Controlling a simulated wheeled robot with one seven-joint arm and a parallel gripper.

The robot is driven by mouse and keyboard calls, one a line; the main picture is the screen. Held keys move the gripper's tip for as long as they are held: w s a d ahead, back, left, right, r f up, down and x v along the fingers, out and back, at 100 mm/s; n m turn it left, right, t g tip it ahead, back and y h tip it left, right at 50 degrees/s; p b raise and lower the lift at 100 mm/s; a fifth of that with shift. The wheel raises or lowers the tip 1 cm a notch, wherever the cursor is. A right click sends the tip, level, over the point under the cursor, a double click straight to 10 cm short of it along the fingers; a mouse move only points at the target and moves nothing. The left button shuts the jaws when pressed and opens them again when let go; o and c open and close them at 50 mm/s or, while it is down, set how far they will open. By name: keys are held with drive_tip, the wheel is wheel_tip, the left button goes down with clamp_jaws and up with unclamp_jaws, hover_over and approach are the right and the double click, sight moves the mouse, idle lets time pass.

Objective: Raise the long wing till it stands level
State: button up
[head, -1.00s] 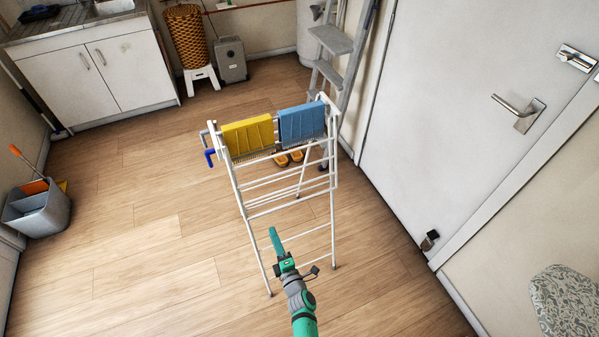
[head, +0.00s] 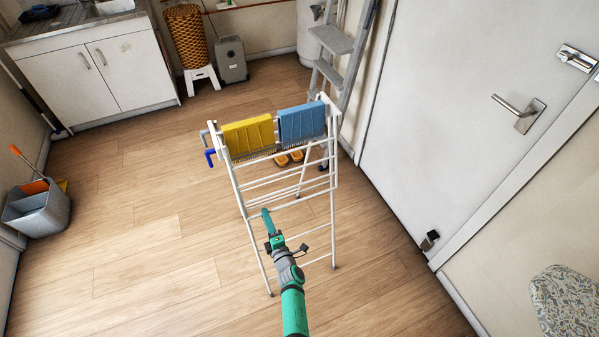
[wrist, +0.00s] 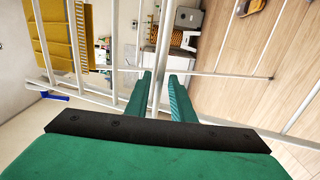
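A white drying rack (head: 240,199) stands on the floor with a panel of several white rungs (head: 288,181) hanging steeply on its near side. This looks like the long wing, though its outline overlaps the legs. My gripper (head: 267,217) is in front of the panel's lower rungs. In the wrist view, my gripper (wrist: 160,88) has its two green fingers apart, with a white bar (wrist: 160,55) showing in the gap. I cannot tell whether the bar lies between the fingers or just beyond them. A blue piece (head: 209,153) sits at the rack's left side.
A yellow cloth (head: 248,135) and a blue cloth (head: 302,122) hang over the rack's top. A stepladder (head: 330,65) and a door (head: 460,110) are behind and right. A grey bucket (head: 38,208) stands far left. The floor left of the rack is clear.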

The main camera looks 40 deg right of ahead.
clamp_jaws()
drive_tip(key=shift+s+a+r, duration=0.2)
drive_tip(key=shift+s+r, duration=0.1)
drive_tip(key=shift+s, duration=0.55)
drive_tip(key=shift+s+a+r, duration=0.2)
drive_tip(key=shift+s+r, duration=0.15)
drive_tip(key=shift+s, duration=0.55)
drive_tip(key=shift+s+a+r, duration=0.2)
drive_tip(key=shift+s+r, duration=0.1)
drive_tip(key=shift+s, duration=0.55)
drive_tip(key=shift+s+a+r, duration=0.2)
drive_tip(key=shift+s+r, duration=0.3)
drive_tip(key=shift+s, duration=0.3)
drive_tip(key=shift+s+a+r, duration=0.15)
drive_tip(key=shift+s+r, duration=0.3)
drive_tip(key=shift+s, duration=0.3)
drive_tip(key=shift+s+a+r, duration=0.2)
drive_tip(key=shift+s+r, duration=0.3)
drive_tip(key=shift+s, duration=0.45)
